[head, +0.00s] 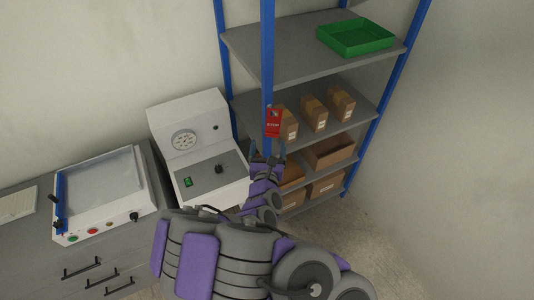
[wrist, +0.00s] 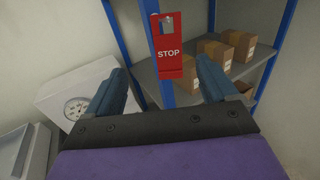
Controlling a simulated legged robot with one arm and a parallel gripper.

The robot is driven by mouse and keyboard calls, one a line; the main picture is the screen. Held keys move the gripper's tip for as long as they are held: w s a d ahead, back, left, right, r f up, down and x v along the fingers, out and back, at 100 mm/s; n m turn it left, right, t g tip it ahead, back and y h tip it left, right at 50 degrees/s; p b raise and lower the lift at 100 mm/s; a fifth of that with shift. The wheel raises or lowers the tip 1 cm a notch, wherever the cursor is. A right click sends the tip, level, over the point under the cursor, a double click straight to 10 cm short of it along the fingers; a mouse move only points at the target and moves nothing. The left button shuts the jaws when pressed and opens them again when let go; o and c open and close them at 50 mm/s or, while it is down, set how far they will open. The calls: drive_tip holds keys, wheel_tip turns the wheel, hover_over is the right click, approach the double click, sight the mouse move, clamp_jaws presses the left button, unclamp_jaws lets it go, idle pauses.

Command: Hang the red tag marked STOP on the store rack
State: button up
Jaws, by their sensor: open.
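The red STOP tag (head: 273,125) is at the blue front post of the store rack (head: 267,60), upright, at about the height of the middle shelf. In the wrist view the tag (wrist: 168,65) faces me, with white lettering and an opening near its top. A small dark detail shows in that opening; I cannot tell whether it is a hook. My gripper (head: 267,156) is open and empty just below the tag in the head view. In the wrist view its two fingers (wrist: 161,68) stand apart on either side of the tag's lower part, with gaps to it.
The shelves hold a green tray (head: 355,38) and several cardboard boxes (head: 314,113) close behind the post. A white device with a round gauge (head: 185,139) stands left of my gripper. Further left, a white machine (head: 100,195) sits on a grey drawer cabinet (head: 90,270).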

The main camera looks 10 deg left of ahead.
drive_tip(key=shift+s+d+p, duration=0.2)
drive_tip(key=shift+s+p, duration=2.3)
drive_tip(key=shift+p, duration=0.4)
